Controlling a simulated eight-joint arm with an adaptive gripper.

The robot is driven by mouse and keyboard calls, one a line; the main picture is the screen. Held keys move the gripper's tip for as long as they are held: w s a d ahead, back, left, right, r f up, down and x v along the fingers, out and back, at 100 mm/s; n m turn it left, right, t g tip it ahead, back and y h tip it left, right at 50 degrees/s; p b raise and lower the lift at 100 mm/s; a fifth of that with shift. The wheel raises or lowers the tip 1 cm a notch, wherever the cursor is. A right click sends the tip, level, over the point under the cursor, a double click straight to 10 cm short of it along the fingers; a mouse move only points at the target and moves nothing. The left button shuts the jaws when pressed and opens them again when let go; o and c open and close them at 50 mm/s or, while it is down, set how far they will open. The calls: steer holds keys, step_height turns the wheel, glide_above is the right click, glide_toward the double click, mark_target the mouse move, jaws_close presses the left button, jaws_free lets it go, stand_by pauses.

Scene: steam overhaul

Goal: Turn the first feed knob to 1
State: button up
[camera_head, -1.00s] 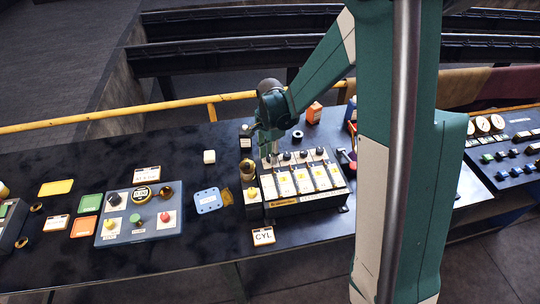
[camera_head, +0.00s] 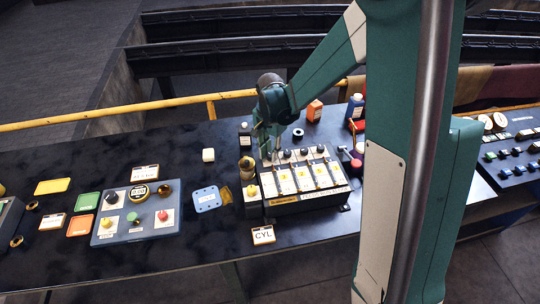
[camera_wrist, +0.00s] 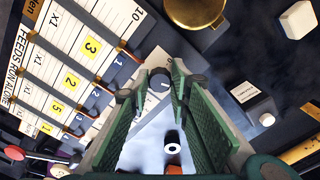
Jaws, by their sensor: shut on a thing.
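The feed box (camera_head: 308,198) stands on the dark bench, with white strips, yellow tags and a row of black knobs along its back edge. In the wrist view, its panel (camera_wrist: 66,72) shows numbered strips. My gripper (camera_head: 267,156) reaches down to the left end of the knob row. In the wrist view, my gripper (camera_wrist: 160,84) is shut on a dark round knob (camera_wrist: 158,78) with a pale pointer mark. The fingers partly cover the knob, and I cannot read its setting.
A brass cup (camera_wrist: 196,11) stands close to the fingers. A red-and-pink lever (camera_head: 351,160) is right of the box. The blue control box (camera_head: 138,214) lies further left.

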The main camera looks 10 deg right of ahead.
mark_target(270, 155)
steer(key=n+b, duration=0.2)
steer(key=n, duration=0.3)
steer(key=shift+n, duration=0.3)
stand_by(0.4)
steer(key=o, duration=0.9)
steer(key=shift+r, duration=0.15)
steer(key=shift+r, duration=5.9)
steer(key=shift+s+b, duration=0.1)
steer(key=shift+b, duration=0.2)
